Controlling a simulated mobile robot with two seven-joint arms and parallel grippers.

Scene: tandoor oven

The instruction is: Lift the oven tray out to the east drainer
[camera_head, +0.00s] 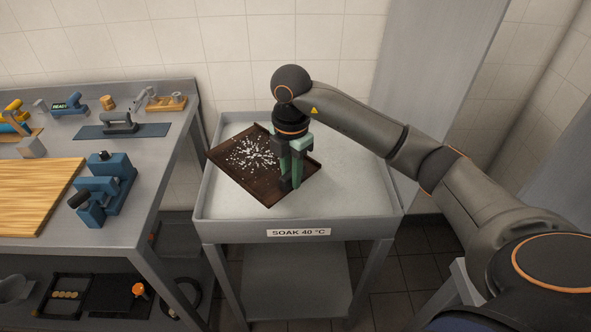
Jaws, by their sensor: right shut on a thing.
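The oven tray (235,170) is a dark brown, shallow rectangular tray with white specks scattered over its middle. It lies turned at an angle over the pale basin (362,205), whose front label reads "SOAK 40 °C". I cannot tell whether it rests in the basin or is held a little above its surface. My right gripper (291,186) points down at the tray's right side, shut on it; its green fingers hide part of the tray there. My left gripper is not in view. I see nothing marked as the east drainer.
A grey workbench (143,188) on the left carries a wooden board (38,192), a blue clamp-like device (103,188) and several small tools at the back. A tiled wall stands close behind the basin. The basin's right part is clear.

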